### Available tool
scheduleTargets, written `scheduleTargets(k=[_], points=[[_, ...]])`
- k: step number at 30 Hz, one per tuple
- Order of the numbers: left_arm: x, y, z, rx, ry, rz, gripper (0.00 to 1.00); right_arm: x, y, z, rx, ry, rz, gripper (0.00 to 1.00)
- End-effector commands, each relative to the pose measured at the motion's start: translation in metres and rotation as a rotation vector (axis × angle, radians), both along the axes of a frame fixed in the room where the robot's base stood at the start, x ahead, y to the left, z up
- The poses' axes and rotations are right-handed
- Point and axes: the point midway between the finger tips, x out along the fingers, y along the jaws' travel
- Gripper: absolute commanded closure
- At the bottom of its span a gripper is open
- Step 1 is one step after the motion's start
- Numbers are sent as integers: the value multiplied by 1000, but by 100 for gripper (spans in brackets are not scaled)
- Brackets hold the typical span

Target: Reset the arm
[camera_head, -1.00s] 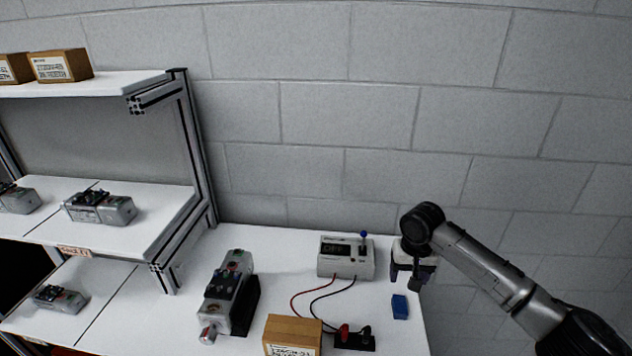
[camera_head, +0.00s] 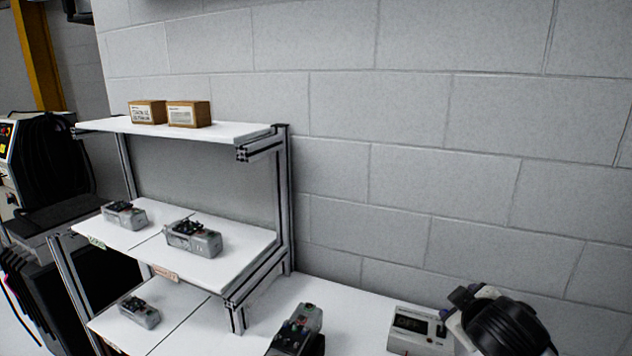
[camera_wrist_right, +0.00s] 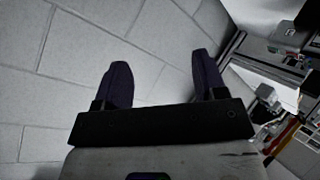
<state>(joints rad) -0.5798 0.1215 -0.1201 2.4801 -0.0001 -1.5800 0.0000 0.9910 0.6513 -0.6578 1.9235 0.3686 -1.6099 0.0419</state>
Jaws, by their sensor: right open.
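My right arm's dark rounded wrist (camera_head: 505,325) shows at the lower right of the head view, overlapping the right side of the meter box. In the right wrist view my right gripper (camera_wrist_right: 163,82) has its two dark fingers wide apart with nothing between them. Behind the fingers is the block wall, with the shelf and bench parts at the right edge. My left gripper is in neither view. A grey servo unit (camera_head: 297,332) stands on the bench, its lower part cut off by the frame. The white meter box (camera_head: 418,330) is partly hidden by my right arm.
A shelf rack (camera_head: 284,200) stands on the left with several grey servo units on its lower levels and two cardboard boxes (camera_head: 187,114) on top. A black-cabled machine (camera_head: 50,160) is at the far left. The bench (camera_head: 350,318) is clear between servo unit and meter box.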

Motion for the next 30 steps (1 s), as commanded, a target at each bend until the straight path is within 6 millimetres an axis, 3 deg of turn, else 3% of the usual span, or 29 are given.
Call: scheduleTargets(k=[1, 4, 8, 11, 17, 27, 30], points=[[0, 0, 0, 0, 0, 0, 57, -12, 16, -4, 7, -43, 36, 35], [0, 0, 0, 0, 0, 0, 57, -34, 35, -10, 32, -114, 70, 35], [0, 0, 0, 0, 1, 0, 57, -68, 48, -33, 109, -164, 72, 35], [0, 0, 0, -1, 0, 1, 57, -97, 51, -61, 183, -163, 48, 35], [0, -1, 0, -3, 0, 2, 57, -158, 46, -131, 320, -67, -35, 35], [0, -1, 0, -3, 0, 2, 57, -278, 43, -274, 466, 303, -211, 35], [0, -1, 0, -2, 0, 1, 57, -311, 46, -302, 479, 398, -244, 35]])
